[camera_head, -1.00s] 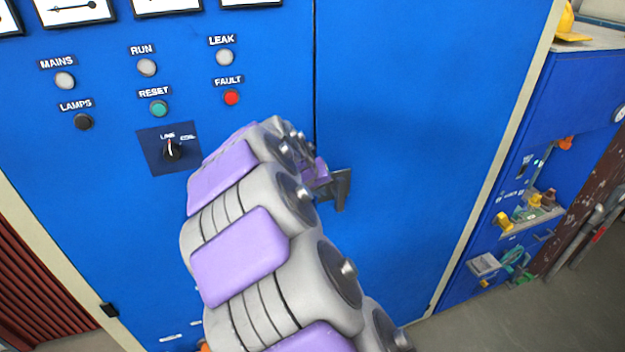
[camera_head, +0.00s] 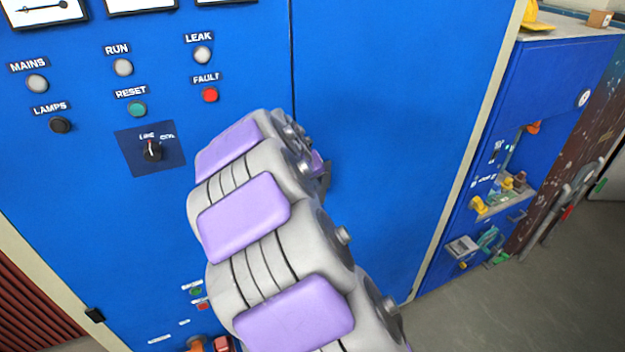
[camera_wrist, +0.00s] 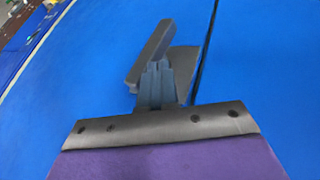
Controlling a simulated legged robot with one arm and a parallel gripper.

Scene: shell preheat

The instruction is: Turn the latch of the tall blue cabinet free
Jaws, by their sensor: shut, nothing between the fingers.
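The tall blue cabinet (camera_head: 400,110) fills most of the head view, with a dark vertical door seam. Its grey latch (camera_head: 326,178) is at the seam, mostly hidden behind my arm. In the wrist view the latch handle (camera_wrist: 151,52) is a grey bar slanting up to the right, with a grey plate behind it, left of the seam. My gripper (camera_wrist: 157,72) is shut, its narrow fingers up against or just in front of the handle; I cannot tell whether they touch. In the head view my gripper (camera_head: 316,162) is largely hidden by my arm.
Left of the latch are labelled lamps, buttons and a rotary switch (camera_head: 152,150). A lower blue cabinet (camera_head: 540,90) with a shelf of small parts stands at the right, a yellow helmet (camera_head: 537,17) on top. Grey floor (camera_head: 480,295) is open at lower right.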

